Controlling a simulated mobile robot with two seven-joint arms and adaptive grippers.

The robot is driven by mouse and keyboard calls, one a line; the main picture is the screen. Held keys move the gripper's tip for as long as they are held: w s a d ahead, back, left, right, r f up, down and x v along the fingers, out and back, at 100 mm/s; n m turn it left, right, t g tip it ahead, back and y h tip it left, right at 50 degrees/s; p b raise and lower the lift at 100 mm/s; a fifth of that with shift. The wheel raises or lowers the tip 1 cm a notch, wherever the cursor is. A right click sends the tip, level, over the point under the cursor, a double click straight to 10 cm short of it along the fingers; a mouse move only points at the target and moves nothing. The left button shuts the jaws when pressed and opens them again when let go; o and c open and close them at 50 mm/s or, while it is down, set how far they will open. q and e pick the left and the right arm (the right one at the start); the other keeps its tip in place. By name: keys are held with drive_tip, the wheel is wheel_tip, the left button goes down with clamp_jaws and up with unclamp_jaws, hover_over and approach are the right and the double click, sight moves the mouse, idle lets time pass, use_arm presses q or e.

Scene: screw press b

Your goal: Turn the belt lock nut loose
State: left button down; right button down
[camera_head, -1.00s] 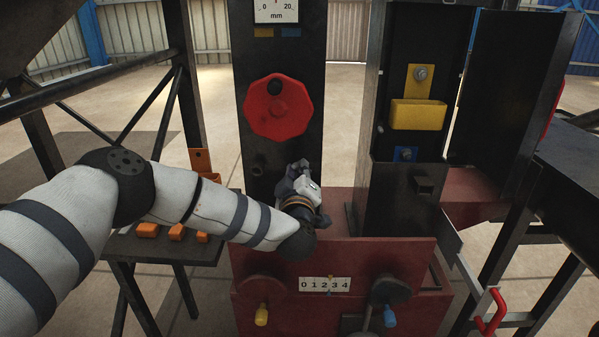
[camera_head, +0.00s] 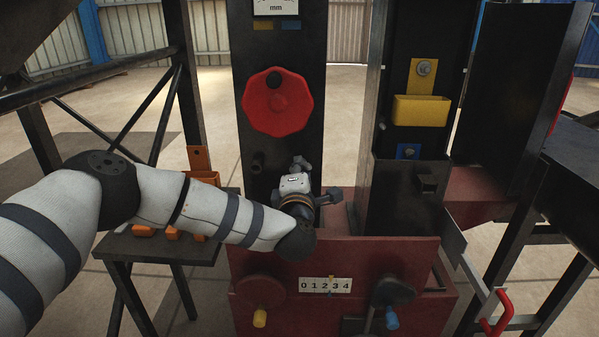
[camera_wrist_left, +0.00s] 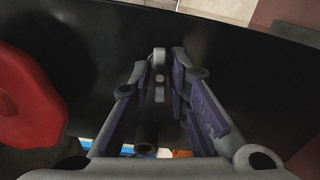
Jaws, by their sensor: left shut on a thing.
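My left gripper (camera_head: 298,180) is at the lower front of the black column (camera_head: 284,150), below the red knob (camera_head: 277,102). In the left wrist view its two fingers (camera_wrist_left: 164,72) reach to the dark column face and close on a small grey piece (camera_wrist_left: 159,80), which appears to be the belt lock nut. The fingers cover most of it, and the gripper body hides it in the head view. The red knob also shows at the left of the wrist view (camera_wrist_left: 25,100). My right gripper is not in view.
A side table (camera_head: 165,250) holds orange pieces. A yellow block (camera_head: 421,110) is on the right column.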

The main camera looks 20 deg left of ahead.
use_arm(q)
drive_tip(key=n+b, duration=0.1)
drive_tip(key=n, duration=0.3)
drive_tip(key=shift+d+f, duration=0.1)
drive_tip(key=shift+f, duration=0.1)
drive_tip(key=shift+r+n+b, duration=0.1)
drive_tip(key=shift+n+b, duration=0.8)
drive_tip(key=shift+n, duration=0.9)
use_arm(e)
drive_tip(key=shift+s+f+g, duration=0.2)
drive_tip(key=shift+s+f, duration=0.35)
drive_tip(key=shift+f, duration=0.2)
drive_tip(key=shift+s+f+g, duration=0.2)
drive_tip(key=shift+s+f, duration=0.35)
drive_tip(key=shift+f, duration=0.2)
use_arm(q)
drive_tip(key=shift+r+n, duration=0.1)
drive_tip(key=shift+n, duration=0.2)
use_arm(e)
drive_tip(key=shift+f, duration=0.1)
use_arm(q)
drive_tip(key=c, duration=1.7)
unclamp_jaws()
drive_tip(key=v, duration=1.2)
